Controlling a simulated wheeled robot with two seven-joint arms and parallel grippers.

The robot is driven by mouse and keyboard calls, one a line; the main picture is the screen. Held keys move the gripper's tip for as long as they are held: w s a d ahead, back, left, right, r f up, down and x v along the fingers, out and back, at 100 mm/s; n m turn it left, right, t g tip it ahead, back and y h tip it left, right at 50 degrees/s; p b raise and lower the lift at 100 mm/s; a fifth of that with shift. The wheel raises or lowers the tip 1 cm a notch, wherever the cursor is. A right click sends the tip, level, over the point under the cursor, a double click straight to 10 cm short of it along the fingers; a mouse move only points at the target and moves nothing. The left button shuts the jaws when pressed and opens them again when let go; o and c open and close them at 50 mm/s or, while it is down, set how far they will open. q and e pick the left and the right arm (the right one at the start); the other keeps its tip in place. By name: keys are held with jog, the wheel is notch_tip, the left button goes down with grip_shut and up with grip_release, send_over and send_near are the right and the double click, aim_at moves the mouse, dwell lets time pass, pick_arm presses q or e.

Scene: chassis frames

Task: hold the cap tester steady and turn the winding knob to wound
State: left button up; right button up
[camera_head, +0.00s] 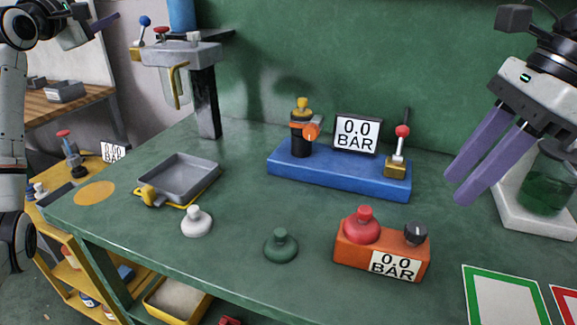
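An orange box (353,251) with a "0.0 BAR" display, which looks like the cap tester, stands on the green bench at front right of centre. A red cap (361,226) sits on its top left. A dark round knob (416,233) with a small light mark, seemingly the winding knob, sits on its top right. My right gripper (457,188) has purple fingers spread apart, empty, above and to the right of the box, touching nothing. My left gripper (85,30) is at the top left, far from the box, partly visible; its finger gap is unclear.
A blue-based device (337,175) with another "0.0 BAR" screen stands behind the box. A white cap (197,222), a green cap (281,246) and a grey tray (179,178) lie to the left. A green-framed card (505,296) and a beaker (549,185) are at right.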

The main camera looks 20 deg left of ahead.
pick_arm(q)
jog(key=w+d+f+t+h, duration=0.1)
jog(key=w+d+h, duration=0.15)
jog(key=d, duration=0.55)
jog(key=w+d+h, duration=0.2)
jog(key=d+h, duration=0.2)
jog(key=d, duration=0.4)
jog(key=w+d+f+m+g+h, duration=0.1)
jog(key=d+f+m+g+h, duration=0.1)
jog(key=d+f+h, duration=0.45)
jog(key=w+d+f+m+g+h, duration=0.15)
jog(key=d+f, duration=0.25)
jog(key=d, duration=0.6)
jog(key=m+g+h, duration=0.2)
jog(key=g+h, duration=0.3)
jog(key=g, duration=1.1)
send_near(368, 248)
jog(key=w+f, duration=0.2)
jog(key=f, duration=0.1)
jog(key=shift+w, duration=0.4)
jog(key=x, duration=1)
